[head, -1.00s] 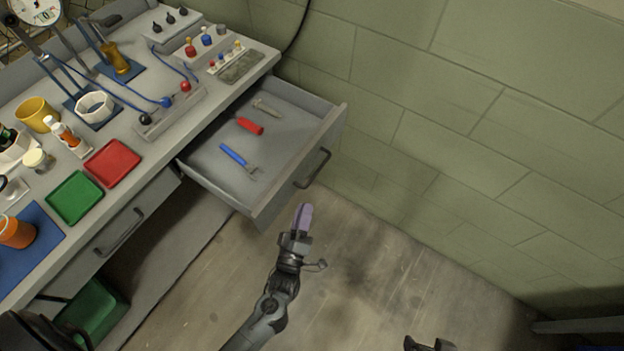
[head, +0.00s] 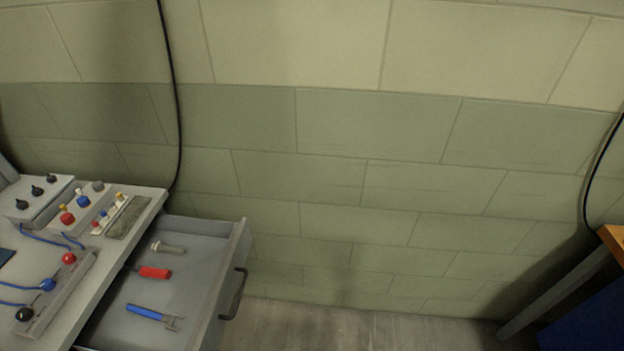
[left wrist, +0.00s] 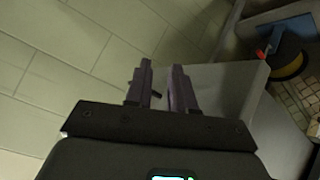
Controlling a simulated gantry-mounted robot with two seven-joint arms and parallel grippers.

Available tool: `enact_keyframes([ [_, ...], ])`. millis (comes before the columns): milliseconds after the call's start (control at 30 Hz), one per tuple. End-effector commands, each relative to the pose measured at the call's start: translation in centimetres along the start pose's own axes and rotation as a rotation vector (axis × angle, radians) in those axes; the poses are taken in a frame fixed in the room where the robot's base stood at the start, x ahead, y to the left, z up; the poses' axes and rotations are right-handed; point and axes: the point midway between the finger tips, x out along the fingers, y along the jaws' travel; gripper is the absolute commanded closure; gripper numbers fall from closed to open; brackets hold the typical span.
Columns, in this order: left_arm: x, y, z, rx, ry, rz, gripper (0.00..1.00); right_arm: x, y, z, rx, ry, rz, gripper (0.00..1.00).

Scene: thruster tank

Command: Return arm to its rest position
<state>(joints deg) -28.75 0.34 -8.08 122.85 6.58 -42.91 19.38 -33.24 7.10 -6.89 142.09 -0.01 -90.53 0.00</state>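My left gripper (left wrist: 161,88) shows in the left wrist view. Its two dark, purplish fingers stand apart with a narrow gap, and I see nothing held between them. The fingers point towards a pale wall and the edge of a grey surface. Neither of my arms shows in the head view now, and my right gripper is in no current view.
In the head view an open drawer (head: 205,318) juts from the grey workbench (head: 112,262). It holds a blue-handled tool (head: 146,312), a red-handled one (head: 154,272) and a grey one (head: 168,248). A wooden-topped table (head: 615,240) stands at right; floor (head: 340,325) between is clear.

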Motion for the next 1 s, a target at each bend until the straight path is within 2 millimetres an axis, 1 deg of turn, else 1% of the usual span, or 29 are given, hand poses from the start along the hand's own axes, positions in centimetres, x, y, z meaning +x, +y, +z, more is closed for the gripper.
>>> enact_keyframes([
  [33,-1.2,-0.1,0.0,0.047,-0.050,-0.012,0.77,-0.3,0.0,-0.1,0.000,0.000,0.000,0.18],
  [167,-4.0,-0.6,0.8,0.176,-0.194,-0.040,0.77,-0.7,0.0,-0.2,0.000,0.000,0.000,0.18],
  [267,-6.4,-1.1,1.4,0.277,-0.304,-0.059,0.77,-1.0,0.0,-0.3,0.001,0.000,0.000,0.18],
  [467,-12.2,-2.3,2.3,0.477,-0.524,-0.091,0.77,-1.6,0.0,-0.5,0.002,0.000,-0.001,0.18],
  [500,-13.4,-2.6,2.4,0.516,-0.568,-0.096,0.77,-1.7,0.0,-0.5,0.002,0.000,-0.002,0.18],
  [533,-14.4,-2.4,1.9,0.533,-0.586,-0.098,0.77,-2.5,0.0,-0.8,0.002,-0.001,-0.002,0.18],
  [567,-15.0,-1.9,0.9,0.526,-0.581,-0.097,0.77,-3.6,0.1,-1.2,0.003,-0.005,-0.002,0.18],
  [767,-18.1,-0.2,-2.6,0.521,-0.579,-0.097,0.77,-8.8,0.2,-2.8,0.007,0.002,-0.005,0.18],
  [867,-20.0,0.8,-4.8,0.520,-0.579,-0.097,0.77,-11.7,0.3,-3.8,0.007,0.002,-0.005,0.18],
  [900,-20.9,1.2,-5.8,0.519,-0.578,-0.097,0.77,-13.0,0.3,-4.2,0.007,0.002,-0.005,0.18],
  [967,-22.2,1.9,-7.3,0.519,-0.578,-0.097,0.77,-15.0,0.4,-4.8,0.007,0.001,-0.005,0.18],
  [1000,-23.1,2.4,-8.3,0.519,-0.578,-0.097,0.77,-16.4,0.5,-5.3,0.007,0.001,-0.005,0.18],
])
